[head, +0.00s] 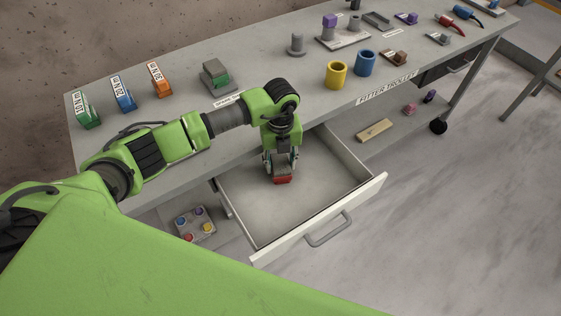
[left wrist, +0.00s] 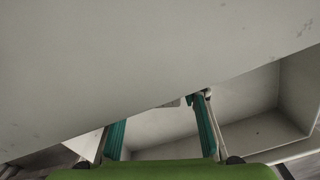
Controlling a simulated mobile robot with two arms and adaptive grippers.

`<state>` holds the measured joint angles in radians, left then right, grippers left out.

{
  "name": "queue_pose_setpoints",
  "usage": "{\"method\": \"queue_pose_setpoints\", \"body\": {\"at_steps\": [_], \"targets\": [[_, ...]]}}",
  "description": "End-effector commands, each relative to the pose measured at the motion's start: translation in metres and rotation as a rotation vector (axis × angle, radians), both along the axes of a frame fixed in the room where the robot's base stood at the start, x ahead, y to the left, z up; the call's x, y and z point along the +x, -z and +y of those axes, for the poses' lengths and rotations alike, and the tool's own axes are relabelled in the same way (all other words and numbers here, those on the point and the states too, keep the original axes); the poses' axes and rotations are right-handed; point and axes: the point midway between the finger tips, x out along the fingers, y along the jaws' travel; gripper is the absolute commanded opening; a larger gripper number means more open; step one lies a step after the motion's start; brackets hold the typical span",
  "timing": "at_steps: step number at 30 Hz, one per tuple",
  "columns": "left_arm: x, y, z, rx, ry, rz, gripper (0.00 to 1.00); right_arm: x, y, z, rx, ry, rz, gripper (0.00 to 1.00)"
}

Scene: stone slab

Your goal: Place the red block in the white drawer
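In the left wrist view the teal fingers of my left gripper (left wrist: 158,118) stand apart. My right gripper is not in view.
The workbench top (head: 260,125) overhangs the drawer's back, close to my left arm. Green, blue and orange labelled blocks stand at its left. A yellow cup (head: 336,75) and a blue cup (head: 365,63) stand near its front edge. The drawer's front floor is clear.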

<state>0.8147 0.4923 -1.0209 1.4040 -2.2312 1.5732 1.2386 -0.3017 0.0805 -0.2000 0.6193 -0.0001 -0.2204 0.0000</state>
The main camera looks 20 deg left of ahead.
Motion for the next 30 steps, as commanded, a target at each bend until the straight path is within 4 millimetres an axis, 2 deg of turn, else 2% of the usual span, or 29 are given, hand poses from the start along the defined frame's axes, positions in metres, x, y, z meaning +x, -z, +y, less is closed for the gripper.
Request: {"method": "queue_pose_setpoints", "body": {"at_steps": [10,14,17,27,30], "targets": [[0.0,-0.001,0.0,0.0,-0.001,0.0,0.45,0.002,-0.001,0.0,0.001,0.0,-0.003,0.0],[0.001,-0.008,0.0,0.0,0.0,-0.002,0.45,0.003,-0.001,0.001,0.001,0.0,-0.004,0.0],[0.001,-0.023,0.001,0.0,0.0,-0.004,0.45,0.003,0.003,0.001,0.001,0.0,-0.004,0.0],[0.002,-0.095,0.0,-0.001,0.0,-0.005,0.45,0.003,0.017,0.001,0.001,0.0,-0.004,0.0],[0.001,-0.109,0.0,0.0,0.0,-0.004,0.45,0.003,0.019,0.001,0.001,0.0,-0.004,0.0]]}}
